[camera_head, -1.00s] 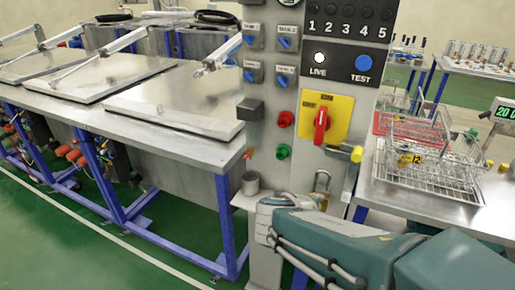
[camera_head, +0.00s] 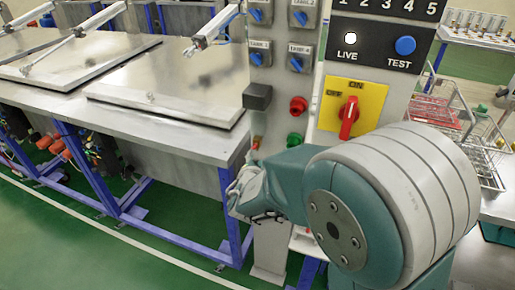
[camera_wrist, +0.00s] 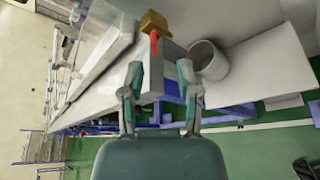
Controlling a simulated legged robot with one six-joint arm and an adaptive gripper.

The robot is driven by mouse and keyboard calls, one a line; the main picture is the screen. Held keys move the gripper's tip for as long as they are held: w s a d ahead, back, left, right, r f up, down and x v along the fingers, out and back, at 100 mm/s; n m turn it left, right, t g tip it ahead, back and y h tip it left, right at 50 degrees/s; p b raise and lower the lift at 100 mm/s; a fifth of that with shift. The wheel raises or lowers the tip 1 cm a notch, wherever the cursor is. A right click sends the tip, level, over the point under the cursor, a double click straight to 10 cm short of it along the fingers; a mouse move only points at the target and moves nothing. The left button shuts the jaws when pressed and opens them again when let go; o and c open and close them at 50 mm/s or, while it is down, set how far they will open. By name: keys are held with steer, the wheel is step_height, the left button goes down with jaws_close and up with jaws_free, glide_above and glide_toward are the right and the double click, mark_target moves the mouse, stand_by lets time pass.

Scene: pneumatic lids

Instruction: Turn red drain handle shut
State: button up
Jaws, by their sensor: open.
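The drain valve shows in the wrist view as a brass block (camera_wrist: 154,22) with a thin red handle (camera_wrist: 154,44) reaching from it toward the space between my fingertips. In the head view the red handle (camera_head: 255,144) is small, on the left side of the control column, above my gripper. My gripper (camera_wrist: 161,80) is open and empty, its two fingers apart on either side of the handle's line. The handle appears beyond the fingertips; I cannot tell whether they touch. In the head view my gripper (camera_head: 246,192) is partly hidden by my own arm.
A grey cup (camera_wrist: 208,60) sits close to the right finger in the wrist view. The column carries a yellow plate (camera_head: 352,106) with a red rotary switch (camera_head: 348,118), plus red and green buttons. A steel table (camera_head: 170,120) with lids stands left. Wire baskets (camera_head: 484,150) are right.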

mark_target(255, 147)
steer(key=x, duration=0.6)
steer(key=shift+w+a+f, duration=0.15)
steer(key=shift+w+a, duration=0.15)
steer(key=shift+w, duration=0.1)
steer(key=c, duration=0.6)
steer(key=shift+s+a+f, duration=0.1)
steer(key=shift+a, duration=0.2)
